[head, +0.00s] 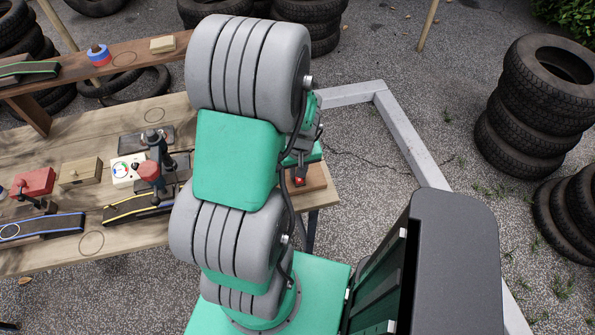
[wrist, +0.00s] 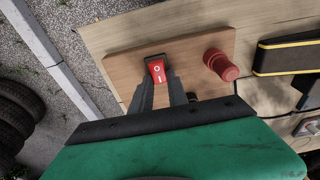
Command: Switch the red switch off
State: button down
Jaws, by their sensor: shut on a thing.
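The red switch (wrist: 157,73) is a red rocker with white O and I marks in a black housing, set in a brown wooden board (wrist: 195,48). In the head view the red switch (head: 299,181) shows at the right end of the bench, below my gripper. My gripper (wrist: 160,85) has its two dark fingers close together at the switch, shut on it. The fingers hide the switch's lower sides. In the head view my arm covers part of the board, and the fingertips are hard to make out.
A red cylindrical knob (wrist: 222,65) stands on the same board, right of the switch. A black block with a yellow stripe (wrist: 288,54) lies farther right. Other devices and a shelf (head: 130,55) fill the bench's left side. Tyre stacks (head: 540,100) stand at right.

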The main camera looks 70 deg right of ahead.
jog(key=shift+s+a+f+t+h+b, duration=0.25)
jog(key=shift+t+h+b, duration=0.25)
jog(key=shift+h+b, duration=0.35)
jog(key=shift+a+r+t+h, duration=0.1)
jog(key=shift+r+t+h, duration=0.2)
jog(key=shift+h, duration=0.25)
jog(key=c, duration=1.3)
grip_release()
jog(key=shift+r, duration=0.1)
jog(key=v, duration=0.7)
jog(key=shift+a+r, duration=0.15)
jog(key=shift+r, duration=0.15)
